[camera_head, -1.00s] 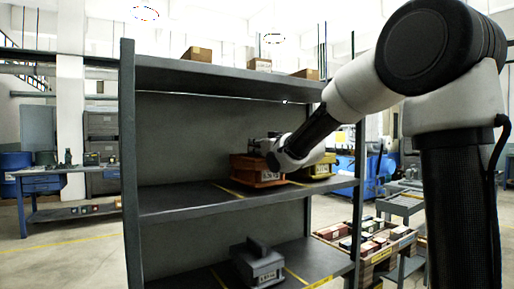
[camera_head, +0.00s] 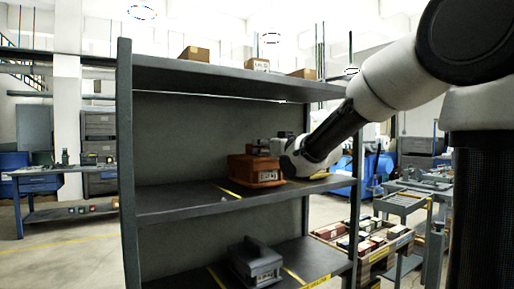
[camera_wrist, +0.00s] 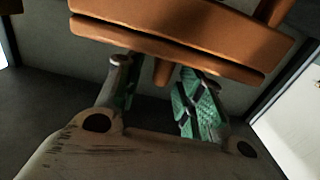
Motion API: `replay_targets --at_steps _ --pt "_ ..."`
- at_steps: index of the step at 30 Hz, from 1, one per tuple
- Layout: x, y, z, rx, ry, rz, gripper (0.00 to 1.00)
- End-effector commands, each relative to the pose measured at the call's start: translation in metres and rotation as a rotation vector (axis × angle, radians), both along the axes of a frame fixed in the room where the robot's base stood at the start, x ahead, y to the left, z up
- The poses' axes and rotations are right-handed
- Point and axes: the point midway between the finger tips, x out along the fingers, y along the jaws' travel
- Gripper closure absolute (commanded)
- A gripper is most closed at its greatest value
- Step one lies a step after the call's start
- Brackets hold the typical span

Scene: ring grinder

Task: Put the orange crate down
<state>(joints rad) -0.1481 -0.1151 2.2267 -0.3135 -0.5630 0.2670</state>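The orange crate (camera_head: 254,172) sits on the middle shelf (camera_head: 165,205) of the grey rack, with a pale label on its front. In the wrist view its orange body (camera_wrist: 180,35) spans the top of the picture, and a short orange piece (camera_wrist: 163,72) hangs below it. My gripper (camera_head: 279,146) is at the crate's upper right side. In the wrist view its two green-padded fingers (camera_wrist: 155,85) stand apart, with a gap and no object clearly gripped between them. In the head view the fingertips are too small to read.
A grey crate (camera_head: 256,263) sits on the lower shelf. Several cardboard boxes (camera_head: 257,64) stand on the top shelf. The middle shelf is bare left of the orange crate. A tray of boxes (camera_head: 365,243) stands right of the rack.

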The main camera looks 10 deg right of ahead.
Motion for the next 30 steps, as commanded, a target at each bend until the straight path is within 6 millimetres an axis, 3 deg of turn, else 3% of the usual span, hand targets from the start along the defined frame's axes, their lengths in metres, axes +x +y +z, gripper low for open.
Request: replay_targets --at_steps 6,16,20,23,27,30 --pt "-0.042 -0.014 0.001 0.001 -0.002 -0.001 0.63" --pt "-0.059 -0.021 -0.002 -0.003 0.010 -0.007 0.63" --pt "-0.074 -0.043 -0.019 -0.035 0.099 -0.077 0.63" --pt "-0.109 -0.078 -0.054 -0.083 0.276 -0.183 0.63" --pt "-0.195 -0.120 -0.121 -0.140 0.608 -0.298 0.63" --pt "-0.263 -0.132 -0.162 -0.161 0.835 -0.323 0.63"
